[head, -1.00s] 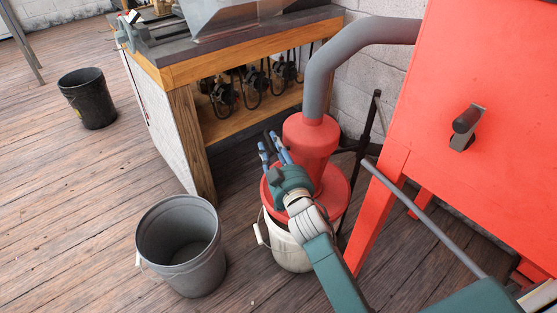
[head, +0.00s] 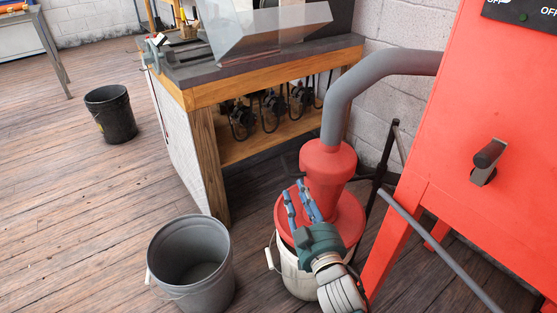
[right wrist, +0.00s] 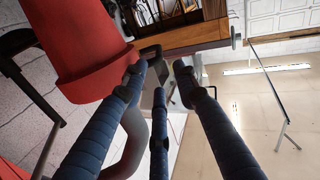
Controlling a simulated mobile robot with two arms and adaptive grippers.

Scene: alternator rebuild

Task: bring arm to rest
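My right gripper (head: 296,190) shows in the head view in front of the red cyclone separator (head: 327,170). Its blue fingers point up and away from the camera. In the right wrist view the fingers (right wrist: 160,72) are spread apart with nothing between them. The red separator (right wrist: 90,45) is beside the fingers there, at the left; I cannot tell whether they touch it. My left gripper is in neither current view.
The separator sits on a white bucket (head: 292,278). An open grey bucket (head: 190,265) stands left of it, a black bucket (head: 110,115) farther back. A workbench (head: 205,98) is behind; a red cabinet (head: 465,125) with a lever is at the right. Wooden floor at left is mostly clear.

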